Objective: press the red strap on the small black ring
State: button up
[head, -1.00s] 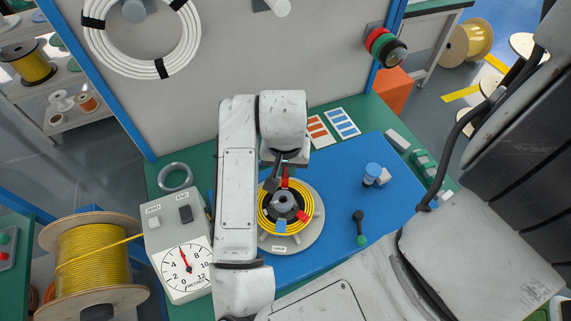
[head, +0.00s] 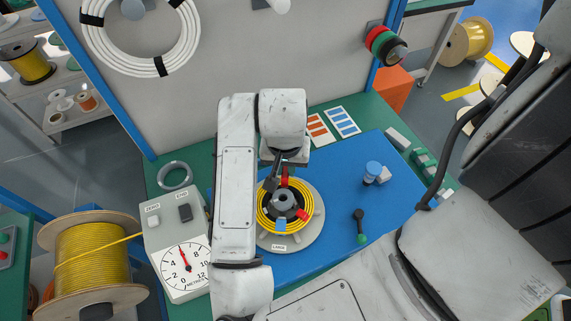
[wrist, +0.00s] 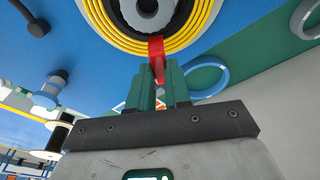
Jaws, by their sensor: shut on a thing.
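The red strap (wrist: 156,48) stands across the near edge of the coiled yellow cable (wrist: 203,27) in the wrist view. Its lower end is between the green fingers of my gripper (wrist: 160,75), which is shut on it. The strap also shows in the head view (head: 284,176), at the far side of the coil (head: 264,220). In the head view my arm partly hides the gripper.
The coil sits on a round grey plate (head: 309,237) on a blue mat (head: 340,175). A grey ring (head: 163,181) lies behind.

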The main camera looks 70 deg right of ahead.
aim_at(286, 179)
jog(key=shift+f+b, duration=1.4)
jog(key=shift+f, duration=0.1)
jog(key=shift+f+b, duration=0.55)
jog(key=shift+b, duration=0.05)
dwell(1.0)
jog(key=o, duration=0.9)
jog(key=shift+c, duration=0.2)
jog(key=shift+r+p, duration=3.2)
jog(key=shift+r, duration=0.85)
